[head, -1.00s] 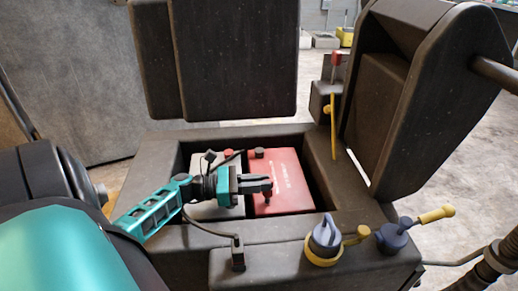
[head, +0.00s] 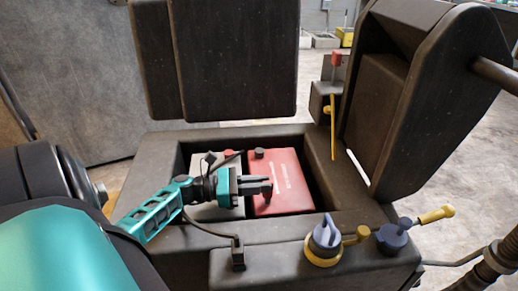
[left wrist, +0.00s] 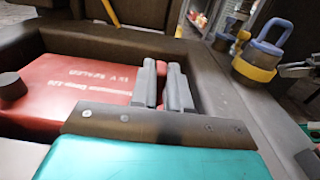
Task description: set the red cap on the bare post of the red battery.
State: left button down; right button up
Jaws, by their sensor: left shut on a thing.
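The red battery (head: 283,180) sits in the right part of the open bay, and its red top also shows in the left wrist view (left wrist: 85,85). A dark round cap (head: 259,154) stands on its far post; it also shows in the left wrist view (left wrist: 12,88). My left gripper (head: 268,188) is over the near left part of the red battery, its fingers close together. The near post is also hidden, so I cannot tell whether cap and post touch.
A grey battery (head: 205,210) with a red cap (head: 229,154) and black leads lies left of the red one. Dark bay walls (head: 305,229) surround both. A blue and yellow plug (head: 325,238) stands on the front right rim. An upright dark cover (head: 425,90) is at right.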

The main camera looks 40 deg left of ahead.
jog(key=shift+f, duration=0.3)
jog(key=shift+r, duration=0.1)
jog(key=shift+r, duration=0.25)
jog(key=shift+r+p, duration=0.9)
jog(key=shift+p, duration=0.1)
dwell(4.3)
jog(key=shift+r, duration=0.2)
jog(key=shift+r+p, duration=0.25)
jog(key=shift+p, duration=0.2)
dwell(1.4)
